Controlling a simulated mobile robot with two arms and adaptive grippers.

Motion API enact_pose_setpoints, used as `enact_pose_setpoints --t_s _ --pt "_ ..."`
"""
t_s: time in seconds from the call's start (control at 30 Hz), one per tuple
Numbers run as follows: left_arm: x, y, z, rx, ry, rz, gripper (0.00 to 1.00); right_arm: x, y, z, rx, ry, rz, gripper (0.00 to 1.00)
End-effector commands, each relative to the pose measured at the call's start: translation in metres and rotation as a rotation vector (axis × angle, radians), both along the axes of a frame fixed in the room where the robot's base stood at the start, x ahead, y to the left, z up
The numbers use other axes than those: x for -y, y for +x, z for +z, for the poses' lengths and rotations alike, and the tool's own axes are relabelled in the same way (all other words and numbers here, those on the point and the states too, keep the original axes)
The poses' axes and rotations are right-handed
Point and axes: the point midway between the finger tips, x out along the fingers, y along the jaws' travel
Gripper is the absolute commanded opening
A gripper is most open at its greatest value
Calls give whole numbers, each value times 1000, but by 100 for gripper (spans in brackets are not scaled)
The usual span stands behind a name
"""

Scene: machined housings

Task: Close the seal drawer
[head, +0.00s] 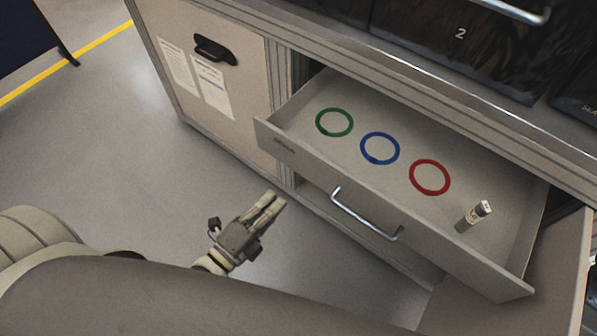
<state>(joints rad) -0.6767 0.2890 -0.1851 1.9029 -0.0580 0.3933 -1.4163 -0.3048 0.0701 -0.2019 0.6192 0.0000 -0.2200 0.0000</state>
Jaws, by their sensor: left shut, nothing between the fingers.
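The seal drawer (310,170) is pulled out of the cabinet in the head view, with its inside open to view. A green ring (334,137), a blue ring (380,162) and a red ring (430,191) lie on its floor. A small metallic cylinder-like item (474,217) is near its right end. The drawer's front has a silver bar handle (364,217). My left gripper (272,202) is shut and empty, in front of the drawer and left of the handle, apart from it in the picture. My right gripper is not in view.
A cabinet door (205,85) with a black handle and posted papers is left of the drawer. Above the drawer is a counter edge (420,85) with a dark box marked 2 (460,50). An open compartment is below the drawer.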

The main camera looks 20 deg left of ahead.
Motion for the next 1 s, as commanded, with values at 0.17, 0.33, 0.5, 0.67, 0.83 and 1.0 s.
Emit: enact_pose_setpoints --t_s 0.17,0.33,0.5,0.67,0.83,1.0 --pt "11 32 2 2 -2 1 0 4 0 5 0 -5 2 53" --pt "21 59 2 1 -3 1 0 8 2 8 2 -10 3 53" --pt "29 80 1 -2 -2 0 0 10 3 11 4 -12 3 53" --pt "33 91 0 -2 -2 1 0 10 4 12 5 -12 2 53" --pt "34 94 0 -3 -2 0 0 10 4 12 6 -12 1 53" --pt "34 94 -1 -3 -2 0 0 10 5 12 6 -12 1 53"
